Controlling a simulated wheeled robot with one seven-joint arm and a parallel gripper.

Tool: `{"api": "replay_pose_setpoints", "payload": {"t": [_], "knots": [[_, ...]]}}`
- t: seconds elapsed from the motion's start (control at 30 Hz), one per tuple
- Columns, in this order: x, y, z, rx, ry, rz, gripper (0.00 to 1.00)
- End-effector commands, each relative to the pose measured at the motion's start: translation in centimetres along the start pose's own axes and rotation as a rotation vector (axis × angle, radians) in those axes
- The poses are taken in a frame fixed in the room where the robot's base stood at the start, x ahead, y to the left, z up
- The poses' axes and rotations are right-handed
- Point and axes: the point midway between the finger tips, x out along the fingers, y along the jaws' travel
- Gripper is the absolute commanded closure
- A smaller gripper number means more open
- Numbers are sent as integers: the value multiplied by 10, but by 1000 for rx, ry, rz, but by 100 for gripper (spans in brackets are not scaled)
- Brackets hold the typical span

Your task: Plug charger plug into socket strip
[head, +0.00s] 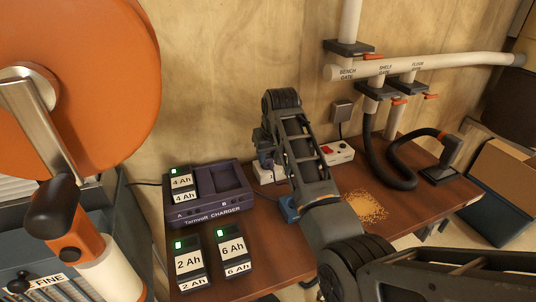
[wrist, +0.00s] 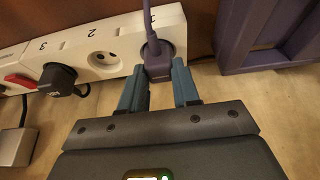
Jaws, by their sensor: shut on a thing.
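The white socket strip (wrist: 118,42) runs across the upper left in the wrist view, with sockets marked 1, 2 and 3. My gripper (wrist: 161,78) is shut on the purple charger plug (wrist: 154,48), which has a purple cord. The plug is at socket 1; whether it is fully seated cannot be told. Socket 2 (wrist: 102,58) is empty. A black plug (wrist: 59,78) sits in socket 3. In the head view the strip (head: 341,153) lies by the wall, its middle hidden behind my arm, which also mostly hides my gripper.
The purple battery charger (head: 210,190) stands left of the strip; its edge shows in the wrist view (wrist: 270,62). Two batteries (head: 190,264) (head: 233,250) lie in front of it. Sawdust (head: 366,206) and a black hose (head: 385,170) are to the right. An orange-faced machine (head: 110,60) looms at left.

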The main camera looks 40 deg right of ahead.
Motion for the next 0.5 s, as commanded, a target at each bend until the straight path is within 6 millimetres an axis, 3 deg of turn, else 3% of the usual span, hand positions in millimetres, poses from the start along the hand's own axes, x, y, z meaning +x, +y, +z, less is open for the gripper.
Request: {"api": "replay_pose_setpoints", "payload": {"t": [0.23,0.27,0.5], "knots": [[0,0,1,0,-4,0,100],[0,0,1,0,-4,0,66],[0,0,0,0,-2,0,43]]}}
